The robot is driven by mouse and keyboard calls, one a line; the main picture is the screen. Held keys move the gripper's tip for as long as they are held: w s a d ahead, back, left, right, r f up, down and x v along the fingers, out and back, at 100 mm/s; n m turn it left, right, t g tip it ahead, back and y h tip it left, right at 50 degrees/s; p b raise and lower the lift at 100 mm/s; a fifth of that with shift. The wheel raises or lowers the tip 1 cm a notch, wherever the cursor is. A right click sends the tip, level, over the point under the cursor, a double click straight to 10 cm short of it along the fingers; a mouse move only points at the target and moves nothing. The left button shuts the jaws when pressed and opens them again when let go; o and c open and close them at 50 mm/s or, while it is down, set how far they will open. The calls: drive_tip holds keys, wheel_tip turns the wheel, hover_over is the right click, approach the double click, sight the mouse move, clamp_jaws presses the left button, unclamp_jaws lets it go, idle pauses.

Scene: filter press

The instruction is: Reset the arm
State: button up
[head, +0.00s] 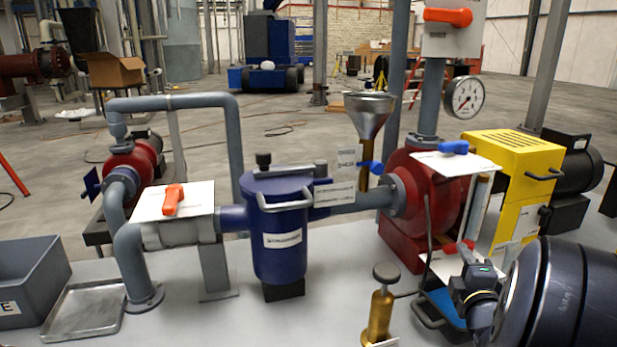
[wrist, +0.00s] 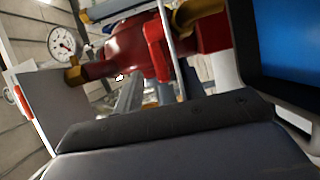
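My dark arm (head: 565,300) reaches in at the lower right of the head view. Its wrist end, with my gripper (head: 476,285), is beside the red pump (head: 425,210), above the bench's right part.
A blue filter housing (head: 281,240) stands mid-bench, piped to the pump. A grey bin (head: 35,280) and metal tray (head: 85,310) are at left. Front bench is partly clear.

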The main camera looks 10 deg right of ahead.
sight(456, 253)
drive_tip(key=x, duration=0.7)
drive_tip(key=shift+y, duration=0.3)
drive_tip(key=shift+n, duration=0.3)
drive_tip(key=shift+f+b, duration=0.15)
drive_tip(key=shift+b, duration=0.35)
